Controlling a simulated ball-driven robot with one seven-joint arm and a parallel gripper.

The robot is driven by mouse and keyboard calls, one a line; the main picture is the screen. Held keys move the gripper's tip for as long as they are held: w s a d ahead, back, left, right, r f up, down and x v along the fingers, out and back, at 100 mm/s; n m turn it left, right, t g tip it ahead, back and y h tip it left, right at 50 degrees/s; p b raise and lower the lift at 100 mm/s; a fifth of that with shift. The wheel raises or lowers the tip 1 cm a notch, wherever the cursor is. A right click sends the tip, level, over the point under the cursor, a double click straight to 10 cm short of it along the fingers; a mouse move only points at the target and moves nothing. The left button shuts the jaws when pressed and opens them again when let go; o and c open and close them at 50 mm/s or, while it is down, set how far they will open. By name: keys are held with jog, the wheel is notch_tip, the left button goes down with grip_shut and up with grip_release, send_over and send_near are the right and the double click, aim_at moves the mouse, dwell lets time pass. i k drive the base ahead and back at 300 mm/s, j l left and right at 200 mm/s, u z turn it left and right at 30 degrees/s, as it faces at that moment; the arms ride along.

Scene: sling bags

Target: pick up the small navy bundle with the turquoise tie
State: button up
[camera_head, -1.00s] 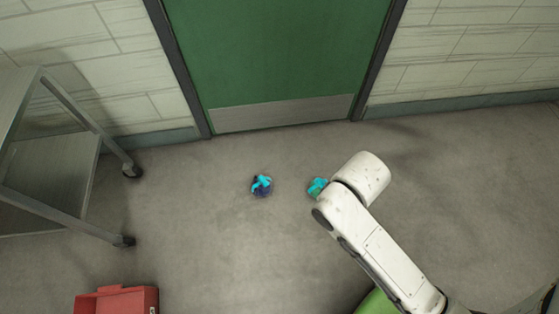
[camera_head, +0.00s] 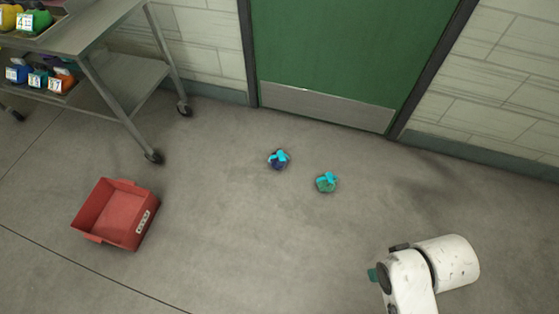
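The small navy bundle (camera_head: 278,160) with a turquoise tie on top lies on the grey floor, in front of the green door. A second small bundle (camera_head: 326,183), green-teal with a turquoise tie, lies a little to its right and nearer to me. The two are apart. My white arm shows at the lower right, well away from both bundles. My gripper cannot be made out in this view.
A red open bin (camera_head: 115,214) stands on the floor at the left. A grey metal cart (camera_head: 128,88) on wheels, with colourful numbered items on its shelves, is at the upper left. The green door (camera_head: 325,55) closes off the back. The floor between bin and bundles is clear.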

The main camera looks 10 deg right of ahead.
aim_at(278, 160)
jog(key=i+j+z, duration=0.1)
jog(key=i, duration=0.45)
jog(key=i+j+z, duration=0.1)
jog(key=i+j, duration=0.25)
jog(key=i, duration=0.25)
jog(key=i+j+z, duration=0.1)
jog(key=i+j, duration=0.2)
jog(key=i, duration=0.25)
jog(key=i+j+z, duration=0.1)
jog(key=i+j, duration=0.2)
jog(key=i, duration=0.25)
